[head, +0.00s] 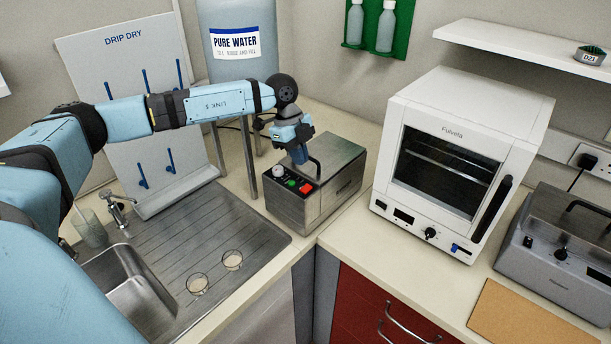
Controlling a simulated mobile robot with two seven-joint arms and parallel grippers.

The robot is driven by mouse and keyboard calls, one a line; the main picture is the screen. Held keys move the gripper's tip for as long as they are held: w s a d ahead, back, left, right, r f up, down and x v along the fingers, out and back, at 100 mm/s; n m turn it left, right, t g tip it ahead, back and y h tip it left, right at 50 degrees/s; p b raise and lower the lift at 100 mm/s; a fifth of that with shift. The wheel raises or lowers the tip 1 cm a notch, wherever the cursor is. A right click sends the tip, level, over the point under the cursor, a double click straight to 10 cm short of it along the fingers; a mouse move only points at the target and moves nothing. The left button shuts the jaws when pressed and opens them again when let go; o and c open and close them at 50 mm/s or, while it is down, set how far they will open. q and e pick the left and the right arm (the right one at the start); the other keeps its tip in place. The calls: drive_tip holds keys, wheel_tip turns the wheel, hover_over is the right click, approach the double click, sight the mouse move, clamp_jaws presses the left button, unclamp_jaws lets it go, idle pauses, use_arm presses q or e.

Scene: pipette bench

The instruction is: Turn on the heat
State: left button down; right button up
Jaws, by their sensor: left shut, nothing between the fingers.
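A steel box (315,205) with a black lid handle (316,168) stands on the counter in the corner. Its sloped panel has a pale knob (279,171), a green button (291,183) and a red switch (306,188). My left gripper (300,158) is shut and empty, pointing down over the box just behind the panel, close to the handle. I cannot tell whether its tips touch the box. A white oven (448,150) with a dark glass door stands to the right, with a knob (430,233) and a blue switch (457,248) below the door. My right gripper is not in view.
A sink (140,290) with two small glass dishes on its drainer is at the left. A water tank (237,60) on legs stands behind my left arm. A second steel unit (560,250) and a tan board (535,318) are at the right.

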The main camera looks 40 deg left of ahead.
use_arm(q)
drive_tip(key=v, duration=0.4)
drive_tip(key=b+v, duration=0.1)
drive_tip(key=v, duration=0.1)
drive_tip(key=shift+w+a+f, duration=0.15)
drive_tip(key=shift+a, duration=0.1)
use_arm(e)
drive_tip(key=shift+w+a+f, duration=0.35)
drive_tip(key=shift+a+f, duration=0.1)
use_arm(q)
drive_tip(key=shift+a+f, duration=0.1)
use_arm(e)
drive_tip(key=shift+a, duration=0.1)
